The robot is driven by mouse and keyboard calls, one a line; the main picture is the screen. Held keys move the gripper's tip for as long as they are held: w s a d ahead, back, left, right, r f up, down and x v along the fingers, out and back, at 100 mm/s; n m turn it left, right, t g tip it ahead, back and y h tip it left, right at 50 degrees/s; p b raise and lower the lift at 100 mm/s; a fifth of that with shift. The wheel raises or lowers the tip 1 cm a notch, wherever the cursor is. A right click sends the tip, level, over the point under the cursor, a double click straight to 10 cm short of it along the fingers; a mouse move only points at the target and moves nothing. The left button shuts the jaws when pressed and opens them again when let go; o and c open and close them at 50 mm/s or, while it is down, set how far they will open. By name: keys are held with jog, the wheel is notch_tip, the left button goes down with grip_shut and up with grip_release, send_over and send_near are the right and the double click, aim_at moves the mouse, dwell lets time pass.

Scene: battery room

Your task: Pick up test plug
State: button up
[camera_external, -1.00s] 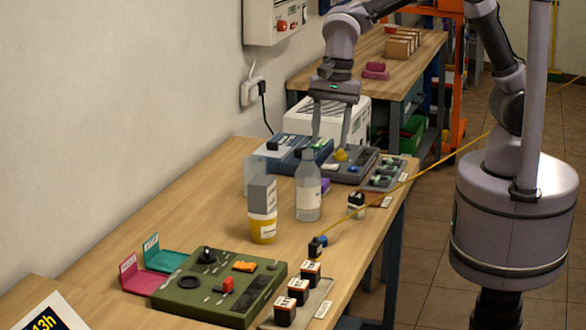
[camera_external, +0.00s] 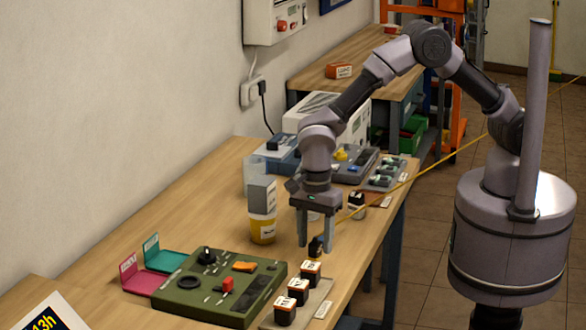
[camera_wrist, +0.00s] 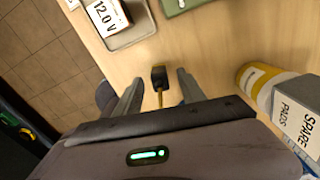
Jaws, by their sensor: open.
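The test plug (camera_external: 316,246) is a small dark plug with a yellow cord, on the table near its right edge. In the wrist view the plug (camera_wrist: 159,74) is a black block with its yellow cord running back toward my palm. My gripper (camera_external: 315,240) points down over it, fingers apart. In the wrist view my open gripper (camera_wrist: 158,84) has one finger on each side of the plug and cord, with gaps showing. Whether the fingertips reach down to the table is hard to tell.
Black-and-orange batteries (camera_external: 298,288) stand on a tray just in front, beside a green test panel (camera_external: 205,292). A yellow-and-grey container (camera_external: 262,210) stands close left of my gripper. The yellow cord (camera_external: 420,174) stretches away to the back right.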

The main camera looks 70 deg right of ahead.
notch_tip(320, 180, down, 3)
jog(key=shift+r, duration=0.35)
jog(key=shift+c, duration=0.9)
grip_shut()
